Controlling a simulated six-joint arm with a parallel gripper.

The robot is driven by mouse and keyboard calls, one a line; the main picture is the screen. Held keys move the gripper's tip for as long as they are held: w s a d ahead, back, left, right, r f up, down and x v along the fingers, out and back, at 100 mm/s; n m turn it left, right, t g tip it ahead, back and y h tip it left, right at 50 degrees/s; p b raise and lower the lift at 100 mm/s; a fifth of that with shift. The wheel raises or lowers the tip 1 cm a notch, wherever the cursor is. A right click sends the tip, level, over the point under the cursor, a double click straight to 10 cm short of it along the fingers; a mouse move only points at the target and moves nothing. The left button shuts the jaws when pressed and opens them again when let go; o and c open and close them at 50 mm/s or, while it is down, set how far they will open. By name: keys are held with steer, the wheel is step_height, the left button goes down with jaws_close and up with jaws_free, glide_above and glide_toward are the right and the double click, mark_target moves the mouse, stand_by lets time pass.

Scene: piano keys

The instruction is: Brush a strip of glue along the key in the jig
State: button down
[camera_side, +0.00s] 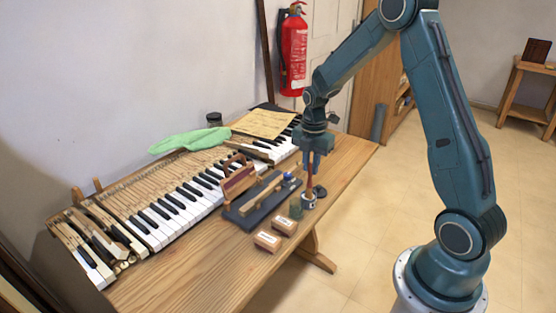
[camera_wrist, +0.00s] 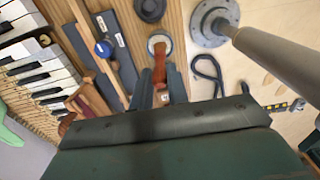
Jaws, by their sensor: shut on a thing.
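My gripper (camera_side: 311,176) is shut on a reddish-brown brush handle and points down at the front of the bench. In the wrist view the brush (camera_wrist: 160,68) stands between my two fingers (camera_wrist: 160,88). Its lower end meets the small white glue pot (camera_side: 309,203), seen round in the wrist view (camera_wrist: 159,42); the bristles are hidden. The dark jig (camera_side: 247,219) lies left of the pot, with a long wooden key (camera_side: 262,196) along it and a blue knob (camera_side: 288,176) at its far end. The key also shows in the wrist view (camera_wrist: 95,42).
A wooden holder (camera_side: 238,183) stands behind the jig, before the piano keyboard (camera_side: 165,212). A dark round piece (camera_side: 320,190) lies beside the pot.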

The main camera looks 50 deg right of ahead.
steer(key=shift+s+f, duration=0.1)
steer(key=shift+f, duration=0.4)
stand_by(1.7)
steer(key=shift+r, duration=0.15)
steer(key=shift+r, duration=3.45)
steer(key=shift+w+a, duration=0.15)
steer(key=shift+w, duration=0.05)
steer(key=w+a+r+m, duration=0.2)
steer(key=w+a+m, duration=0.1)
steer(key=a+m, duration=0.4)
steer(key=w+a+r+m, duration=0.2)
steer(key=w+a+m, duration=0.2)
steer(key=a+m, duration=0.3)
steer(key=shift+a+m, duration=0.3)
steer(key=shift+a, duration=1.1)
steer(key=shift+w, duration=0.15)
